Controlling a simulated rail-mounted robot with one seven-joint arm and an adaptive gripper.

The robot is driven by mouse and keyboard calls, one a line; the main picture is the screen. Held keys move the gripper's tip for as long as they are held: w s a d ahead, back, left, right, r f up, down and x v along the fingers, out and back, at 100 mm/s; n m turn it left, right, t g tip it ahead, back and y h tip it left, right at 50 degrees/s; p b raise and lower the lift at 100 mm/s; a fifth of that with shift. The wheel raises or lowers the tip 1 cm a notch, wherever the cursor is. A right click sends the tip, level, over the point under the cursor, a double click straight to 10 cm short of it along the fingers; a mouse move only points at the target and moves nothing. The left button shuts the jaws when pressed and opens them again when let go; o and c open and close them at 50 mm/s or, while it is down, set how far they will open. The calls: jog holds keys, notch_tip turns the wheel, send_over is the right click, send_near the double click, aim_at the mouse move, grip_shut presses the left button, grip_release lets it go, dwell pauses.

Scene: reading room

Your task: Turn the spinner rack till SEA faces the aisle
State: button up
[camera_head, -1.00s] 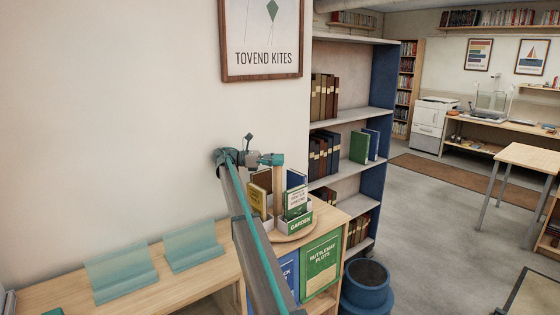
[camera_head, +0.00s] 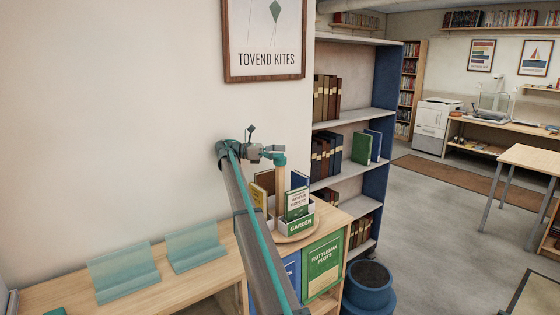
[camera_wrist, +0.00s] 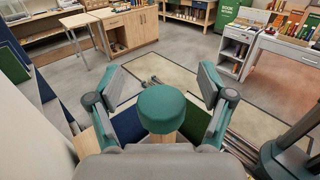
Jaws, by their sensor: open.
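The spinner rack stands on a wooden cabinet in the head view, with its white and green GARDEN panel (camera_head: 300,226) toward the camera. Green-and-white books sit above that panel; a yellow book (camera_head: 258,196) and part of a blue book (camera_head: 299,180) show on other sides. I see no SEA label. A wooden post (camera_head: 281,185) rises from the rack. My gripper (camera_head: 264,153) is at the post's top. In the wrist view, my gripper (camera_wrist: 162,80) is open, its fingers on either side of the round teal knob (camera_wrist: 162,106), with gaps visible.
The wall with the kite poster (camera_head: 265,40) is close behind the rack. A bookshelf (camera_head: 350,120) stands to its right. A blue bin (camera_head: 368,285) is by the cabinet. Teal stands (camera_head: 195,246) sit on the low table at left. The aisle floor at right is open.

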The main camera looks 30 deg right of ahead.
notch_tip(320, 180, up, 6)
jog(key=shift+r, duration=0.25)
